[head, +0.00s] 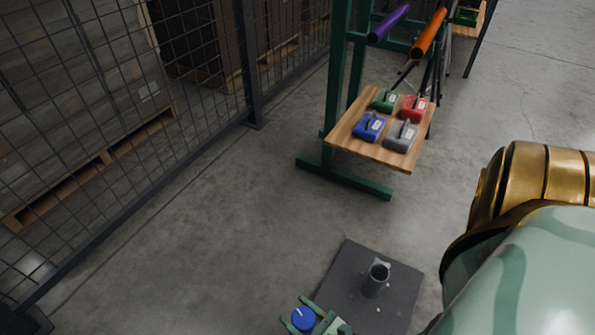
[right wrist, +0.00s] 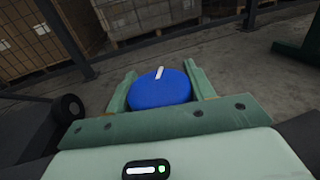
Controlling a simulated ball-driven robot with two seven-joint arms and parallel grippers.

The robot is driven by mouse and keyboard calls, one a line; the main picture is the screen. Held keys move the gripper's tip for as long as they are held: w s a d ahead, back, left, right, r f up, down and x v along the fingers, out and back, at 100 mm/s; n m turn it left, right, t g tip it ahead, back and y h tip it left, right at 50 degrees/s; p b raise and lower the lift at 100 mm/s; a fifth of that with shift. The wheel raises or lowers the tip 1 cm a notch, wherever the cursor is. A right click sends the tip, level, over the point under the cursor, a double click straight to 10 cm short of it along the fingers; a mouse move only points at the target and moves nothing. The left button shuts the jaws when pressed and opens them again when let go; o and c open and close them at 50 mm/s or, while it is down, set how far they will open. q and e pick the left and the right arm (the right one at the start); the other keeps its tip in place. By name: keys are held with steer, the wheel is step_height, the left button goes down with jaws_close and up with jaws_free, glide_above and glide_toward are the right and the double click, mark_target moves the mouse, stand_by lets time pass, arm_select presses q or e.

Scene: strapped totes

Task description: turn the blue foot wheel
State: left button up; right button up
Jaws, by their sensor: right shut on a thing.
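The blue foot wheel (head: 303,319) is a round blue disc with a white mark on top, at the bottom of the head view. It shows large in the right wrist view (right wrist: 160,89), its white mark pointing away and slightly right. My right gripper (head: 292,309) has its two green fingers on either side of the wheel, shut on it; both fingers also show in the right wrist view (right wrist: 160,72). What lies under the wheel is hidden. My left gripper is not in view.
A dark base plate (head: 349,272) with an upright grey tube (head: 376,280) lies beside the wheel. A green stand holds a wooden shelf (head: 351,134) with several coloured strapping tools. A wire fence (head: 150,100) runs along the left. The floor between is clear.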

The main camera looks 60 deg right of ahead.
steer(key=m+g+h, duration=0.1)
steer(key=m+h, duration=0.1)
steer(key=h, duration=0.1)
steer(key=m+g+h, duration=0.1)
steer(key=m+h, duration=0.1)
steer(key=h, duration=0.1)
steer(key=shift+s+d, duration=0.15)
steer(key=shift+d, duration=0.05)
steer(key=shift+s+d+m+g+h, duration=0.1)
steer(key=shift+m+g+h, duration=0.75)
steer(key=shift+h, duration=0.25)
steer(key=shift+s+d+m+g+h, duration=0.1)
steer(key=shift+m+g+h, duration=0.65)
steer(key=shift+m+h, duration=0.3)
steer(key=shift+g+h, duration=0.35)
steer(key=shift+g, duration=0.05)
steer(key=o, duration=1)
steer(key=shift+c, duration=0.2)
